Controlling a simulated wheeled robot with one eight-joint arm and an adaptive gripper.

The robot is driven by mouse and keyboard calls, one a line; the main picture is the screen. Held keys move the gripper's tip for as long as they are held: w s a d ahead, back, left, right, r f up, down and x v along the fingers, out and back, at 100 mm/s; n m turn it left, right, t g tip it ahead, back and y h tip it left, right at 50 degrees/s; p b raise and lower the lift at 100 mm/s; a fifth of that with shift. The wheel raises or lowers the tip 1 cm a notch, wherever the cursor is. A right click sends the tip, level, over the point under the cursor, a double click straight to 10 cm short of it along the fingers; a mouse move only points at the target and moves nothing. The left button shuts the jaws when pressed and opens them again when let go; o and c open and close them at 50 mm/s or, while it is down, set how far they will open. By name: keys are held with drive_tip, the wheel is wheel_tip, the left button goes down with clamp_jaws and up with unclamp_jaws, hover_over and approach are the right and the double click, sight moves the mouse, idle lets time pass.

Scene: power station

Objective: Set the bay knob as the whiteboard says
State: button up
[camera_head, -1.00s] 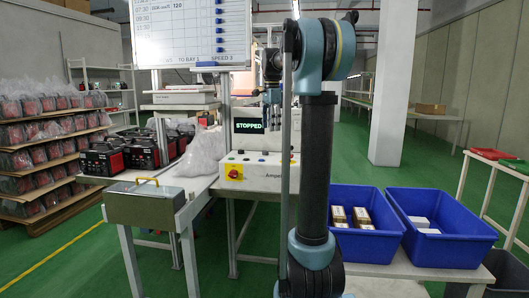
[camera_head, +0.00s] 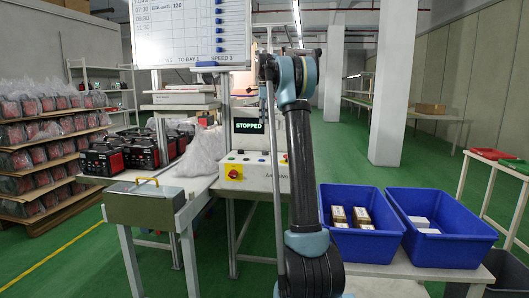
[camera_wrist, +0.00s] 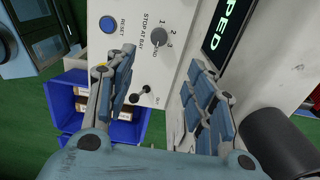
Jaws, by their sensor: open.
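The whiteboard (camera_head: 180,30) at the top left of the head view shows the partly cut text "TO BAY 1" and "SPEED 3". The control box (camera_head: 250,172) stands under a screen reading "STOPPED" (camera_head: 249,127). In the wrist view, the grey round bay knob (camera_wrist: 155,37) sits beside "STOP AT BAY", with the marks 1, 2, 3 and END around it. I cannot tell which mark it points to. My gripper (camera_wrist: 160,62) is open and empty, its fingers spread either side of the panel area below the knob, apart from it.
A blue RESET button (camera_wrist: 108,24) and a small black lever (camera_wrist: 140,95) are on the same panel. A red-and-yellow switch (camera_head: 234,172) is at the box's left. Two blue bins (camera_head: 360,228) stand right of my arm. A metal case (camera_head: 147,201) stands at the left.

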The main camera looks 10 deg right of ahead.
sight(265, 152)
wheel_tip(265, 152, down, 16)
drive_tip(key=shift+f, duration=0.1)
idle(0.5)
drive_tip(key=c, duration=1.1)
